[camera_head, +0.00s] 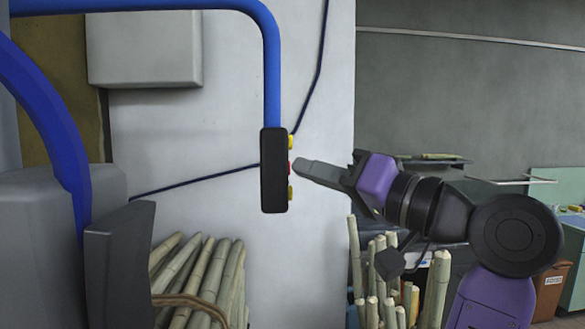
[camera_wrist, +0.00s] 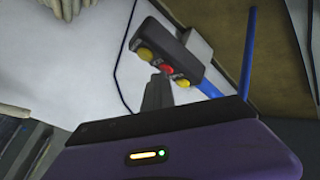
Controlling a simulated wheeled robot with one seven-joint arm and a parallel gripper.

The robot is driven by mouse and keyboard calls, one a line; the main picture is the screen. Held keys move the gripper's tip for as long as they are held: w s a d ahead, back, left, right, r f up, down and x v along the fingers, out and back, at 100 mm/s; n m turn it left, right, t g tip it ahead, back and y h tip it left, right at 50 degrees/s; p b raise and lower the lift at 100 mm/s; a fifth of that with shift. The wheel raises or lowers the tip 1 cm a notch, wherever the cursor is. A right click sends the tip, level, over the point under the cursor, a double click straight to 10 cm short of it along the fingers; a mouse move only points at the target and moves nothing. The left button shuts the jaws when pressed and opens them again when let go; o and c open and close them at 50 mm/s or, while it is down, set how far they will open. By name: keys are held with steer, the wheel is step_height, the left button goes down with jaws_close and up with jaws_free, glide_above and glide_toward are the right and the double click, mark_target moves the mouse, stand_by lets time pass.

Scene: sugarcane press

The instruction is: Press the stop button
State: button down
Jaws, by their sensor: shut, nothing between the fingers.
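The black button box (camera_head: 273,172) hangs at the lower end of a blue pipe. The head view shows it nearly edge-on, with a red button (camera_head: 290,168) between two yellow buttons on its right side. The wrist view shows the box's button face, with the red button (camera_wrist: 167,70) in the middle. My gripper (camera_head: 297,170) is shut and empty. Its tips point at the red button from the right, very close to it. In the wrist view the fingertips (camera_wrist: 158,79) lie just below the red button. I cannot tell whether they touch it.
Blue pipes (camera_head: 271,60) rise above and left of the box. Sugarcane bundles stand at lower left (camera_head: 205,280) and below my arm (camera_head: 385,285). A pale wall (camera_head: 230,110) is behind. A thin dark cable runs past the box.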

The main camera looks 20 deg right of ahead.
steer(key=shift+d, duration=0.1)
steer(key=shift+s+d, duration=0.2)
steer(key=shift+d, duration=0.5)
steer(key=shift+d, duration=0.1)
steer(key=shift+s+d+p, duration=0.2)
steer(key=shift+s+d, duration=0.05)
steer(key=shift+d, duration=0.95)
steer(key=shift+s+d+p, duration=0.15)
steer(key=shift+s+d, duration=0.05)
steer(key=shift+d, duration=1)
